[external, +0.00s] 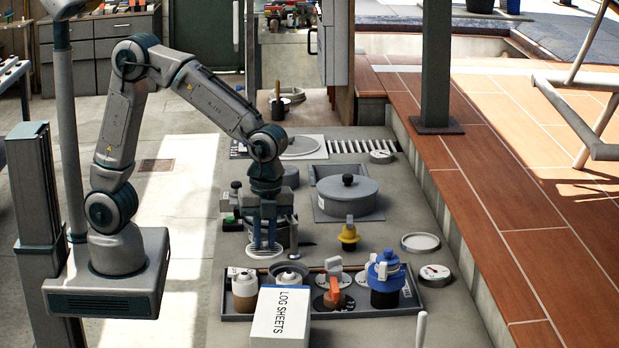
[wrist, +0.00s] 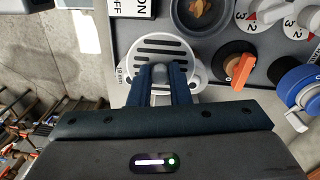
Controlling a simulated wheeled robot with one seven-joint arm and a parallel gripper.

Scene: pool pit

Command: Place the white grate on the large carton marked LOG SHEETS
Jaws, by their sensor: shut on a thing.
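The white grate (wrist: 136,55) is a round, slotted disc with a grey knob at its middle. In the wrist view my gripper (wrist: 161,84) is shut on it at the knob. In the external view the grate (external: 264,254) shows as a pale disc just under my gripper (external: 265,245); I cannot tell whether it touches the counter. The large carton marked LOG SHEETS (external: 279,325) stands at the front, below my gripper in the picture and in front of the grey tray. Its white top with a blue edge is bare.

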